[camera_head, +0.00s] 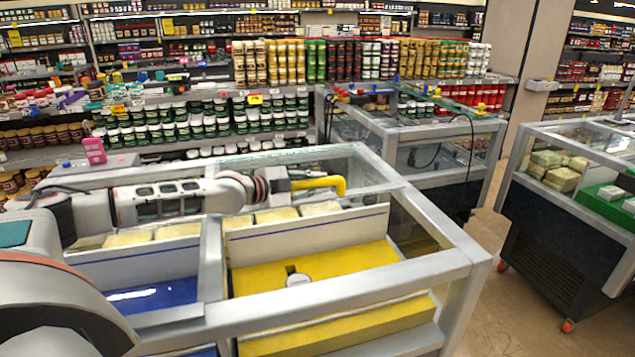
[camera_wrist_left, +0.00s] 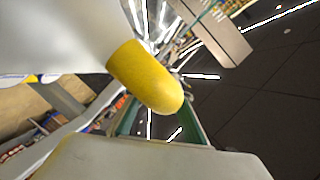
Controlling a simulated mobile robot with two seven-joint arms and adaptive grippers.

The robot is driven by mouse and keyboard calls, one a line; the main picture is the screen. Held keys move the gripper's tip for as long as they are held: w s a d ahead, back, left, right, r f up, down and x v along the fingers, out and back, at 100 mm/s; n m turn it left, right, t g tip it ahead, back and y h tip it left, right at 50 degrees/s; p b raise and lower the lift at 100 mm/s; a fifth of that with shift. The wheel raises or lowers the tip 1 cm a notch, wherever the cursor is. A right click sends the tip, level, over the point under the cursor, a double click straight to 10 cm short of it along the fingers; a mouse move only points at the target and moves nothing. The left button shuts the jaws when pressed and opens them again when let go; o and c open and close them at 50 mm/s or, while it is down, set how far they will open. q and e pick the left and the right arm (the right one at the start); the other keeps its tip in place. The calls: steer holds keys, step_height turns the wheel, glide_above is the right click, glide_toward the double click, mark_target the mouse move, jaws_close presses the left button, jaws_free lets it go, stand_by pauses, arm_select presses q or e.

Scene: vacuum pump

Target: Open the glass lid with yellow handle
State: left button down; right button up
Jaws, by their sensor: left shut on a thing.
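The yellow handle (camera_head: 325,184) is a bent bar at the far right part of the near display case's top. My left gripper (camera_head: 288,182) reaches it from the left, with its arm lying low across the case. It is shut on the handle's left part. In the left wrist view, the rounded yellow handle (camera_wrist_left: 145,78) sits between two pale grey finger surfaces. The glass lid is clear, so its edges and whether it is raised are hard to tell. My right gripper is not in view.
The near case's metal frame (camera_head: 330,286) surrounds yellow and blue compartments (camera_head: 310,265) under my arm. A second glass-topped case (camera_head: 420,125) stands behind it and a third (camera_head: 555,210) at the right. Stocked shelves line the back. Open floor (camera_head: 500,300) lies between the cases.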

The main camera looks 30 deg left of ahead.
mark_target(300, 185)
arm_select(q)
steer(key=shift+w+a, duration=0.1)
steer(key=shift+a, duration=0.05)
stand_by(0.3)
steer(key=c, duration=1.8)
jaws_free()
steer(key=shift+c, duration=0.2)
steer(key=v, duration=1)
steer(key=shift+s+a, duration=0.15)
steer(key=shift+s, duration=0.05)
steer(key=shift+v, duration=0.75)
